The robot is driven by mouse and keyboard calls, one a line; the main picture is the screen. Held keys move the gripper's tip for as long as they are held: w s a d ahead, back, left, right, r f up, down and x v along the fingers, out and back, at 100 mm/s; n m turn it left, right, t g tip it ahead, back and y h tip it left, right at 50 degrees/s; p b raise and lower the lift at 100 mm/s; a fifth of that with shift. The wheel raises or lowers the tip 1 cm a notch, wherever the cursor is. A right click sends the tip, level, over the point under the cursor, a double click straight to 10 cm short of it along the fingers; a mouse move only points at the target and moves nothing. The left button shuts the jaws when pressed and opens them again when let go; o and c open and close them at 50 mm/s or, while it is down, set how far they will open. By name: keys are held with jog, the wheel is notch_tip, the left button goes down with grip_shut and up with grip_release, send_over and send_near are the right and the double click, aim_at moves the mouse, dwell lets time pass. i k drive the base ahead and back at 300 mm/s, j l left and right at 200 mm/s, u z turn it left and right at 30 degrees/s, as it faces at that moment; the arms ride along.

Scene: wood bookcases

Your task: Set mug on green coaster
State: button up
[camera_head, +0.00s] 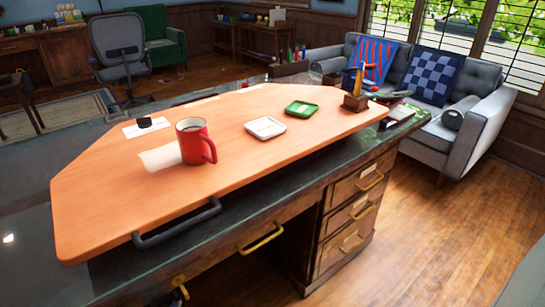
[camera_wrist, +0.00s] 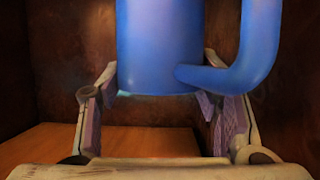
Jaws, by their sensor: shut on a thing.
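A blue mug (camera_wrist: 160,40) stands between the fingers of my gripper (camera_wrist: 160,88) in the wrist view, its handle to the right. My gripper is shut on its lower part, with one finger on each side. The top of the mug is cut off by the frame. The green coaster (camera_head: 301,108) lies empty on the orange-brown desk top in the head view. My gripper and the blue mug do not show in the head view.
Dark wood walls (camera_wrist: 60,70) and a wooden surface (camera_wrist: 120,140) surround my gripper. On the desk top (camera_head: 120,210) are a red mug (camera_head: 192,140), a white coaster (camera_head: 265,128), a paper sheet (camera_head: 160,159), a black item (camera_head: 144,122) and a pencil holder (camera_head: 355,102). Open floor lies right of the desk.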

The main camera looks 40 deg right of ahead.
aim_at(307, 111)
jog(key=k+l+z, duration=0.15)
jog(key=l, duration=0.5)
jog(key=k+l+z, duration=0.15)
jog(key=l, duration=0.55)
jog(key=l+z, duration=0.1)
jog(key=l, duration=0.55)
jog(key=k, duration=0.05)
